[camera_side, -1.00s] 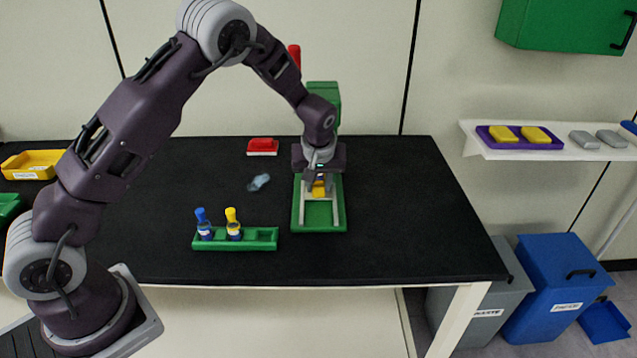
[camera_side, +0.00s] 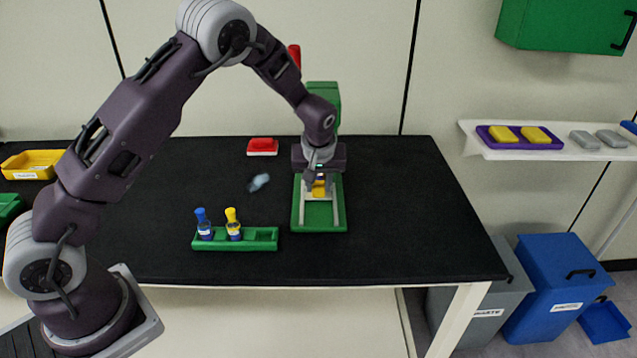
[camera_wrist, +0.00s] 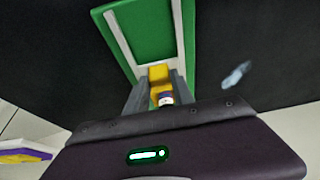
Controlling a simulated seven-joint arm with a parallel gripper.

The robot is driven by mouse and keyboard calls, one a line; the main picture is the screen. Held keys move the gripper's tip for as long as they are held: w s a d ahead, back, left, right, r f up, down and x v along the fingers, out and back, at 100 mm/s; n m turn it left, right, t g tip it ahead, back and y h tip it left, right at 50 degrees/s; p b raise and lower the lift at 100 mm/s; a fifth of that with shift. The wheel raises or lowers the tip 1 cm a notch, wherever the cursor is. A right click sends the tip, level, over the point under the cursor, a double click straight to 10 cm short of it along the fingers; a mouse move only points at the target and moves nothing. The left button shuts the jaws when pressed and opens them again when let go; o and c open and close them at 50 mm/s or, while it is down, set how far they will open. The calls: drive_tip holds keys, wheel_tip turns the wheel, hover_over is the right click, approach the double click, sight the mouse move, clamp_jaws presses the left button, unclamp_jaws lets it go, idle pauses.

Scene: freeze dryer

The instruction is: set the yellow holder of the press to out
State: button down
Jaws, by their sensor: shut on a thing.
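The press stands toward the back right of the black table, with a green upright (camera_side: 323,92), a red lever (camera_side: 295,55) and a green base (camera_side: 319,218) with two pale rails. The yellow holder (camera_side: 319,188) sits between the rails, toward the upright's end of the base; it also shows in the wrist view (camera_wrist: 158,75). My gripper (camera_side: 317,186) points down over the base and is shut on the yellow holder. In the wrist view its fingers (camera_wrist: 157,92) lie on either side of the holder. A small vial with a white label (camera_wrist: 166,99) shows at the holder. My wrist hides part of the press.
A green rack (camera_side: 262,240) with a blue-topped vial (camera_side: 202,224) and a yellow-topped vial (camera_side: 232,224) stands left of the press base. A pale bluish piece (camera_side: 259,182) and a red-topped block (camera_side: 262,146) lie behind it. The table right of the press is clear.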

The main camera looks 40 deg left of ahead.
drive_tip(key=s+d, duration=0.6)
drive_tip(key=shift+s+d, duration=0.15)
drive_tip(key=shift+d, duration=0.1)
drive_tip(key=c, duration=1.3)
unclamp_jaws()
drive_tip(key=shift+s, duration=0.1)
drive_tip(key=shift+o, duration=1.1)
drive_tip(key=v, duration=0.7)
